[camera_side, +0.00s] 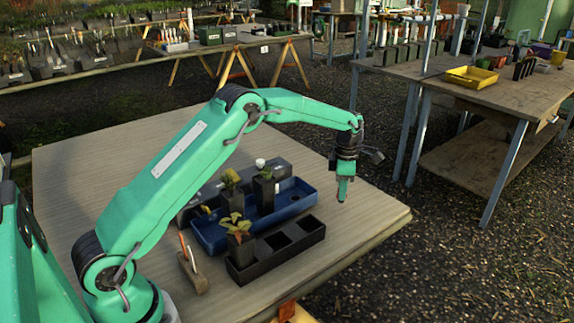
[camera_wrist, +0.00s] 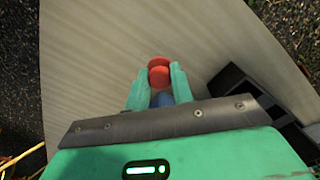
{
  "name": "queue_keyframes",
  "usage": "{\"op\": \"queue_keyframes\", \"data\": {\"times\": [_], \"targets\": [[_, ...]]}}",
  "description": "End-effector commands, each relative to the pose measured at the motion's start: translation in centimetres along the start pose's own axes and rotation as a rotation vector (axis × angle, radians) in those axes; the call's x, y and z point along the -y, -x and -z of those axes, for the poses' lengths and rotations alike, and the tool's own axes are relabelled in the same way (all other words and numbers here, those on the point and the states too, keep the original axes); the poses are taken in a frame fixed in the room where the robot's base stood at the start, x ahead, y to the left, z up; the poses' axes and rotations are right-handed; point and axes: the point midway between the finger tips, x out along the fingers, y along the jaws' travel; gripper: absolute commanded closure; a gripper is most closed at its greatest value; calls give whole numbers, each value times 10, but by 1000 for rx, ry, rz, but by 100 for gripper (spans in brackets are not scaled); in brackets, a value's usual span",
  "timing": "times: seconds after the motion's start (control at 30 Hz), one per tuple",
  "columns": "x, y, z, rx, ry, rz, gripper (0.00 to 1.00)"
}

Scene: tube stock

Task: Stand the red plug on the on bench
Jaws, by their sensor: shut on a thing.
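The red plug (camera_wrist: 158,75) shows in the wrist view between my fingertips. My gripper (camera_wrist: 158,84) is shut on it, with the bare bench beyond it. In the side view my gripper (camera_side: 343,198) points straight down over the right part of the wooden bench (camera_side: 370,212), to the right of the trays. The plug cannot be made out there, behind or between the fingers. I cannot tell whether the plug touches the bench top.
A blue tray (camera_side: 208,238) with potted seedlings and a black compartment tray (camera_side: 275,262) stand left of my gripper. A small tool block (camera_side: 192,280) is at their left. Bare bench lies around my gripper, with the bench edge to its right.

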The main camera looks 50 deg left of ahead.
Motion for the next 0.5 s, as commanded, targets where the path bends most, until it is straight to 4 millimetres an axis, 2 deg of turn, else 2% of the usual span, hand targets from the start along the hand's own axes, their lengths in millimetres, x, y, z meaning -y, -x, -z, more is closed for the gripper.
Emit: {"op": "queue_keyframes", "data": {"times": [0.5], "targets": [[0,-18,0,0,0,0,100]]}}
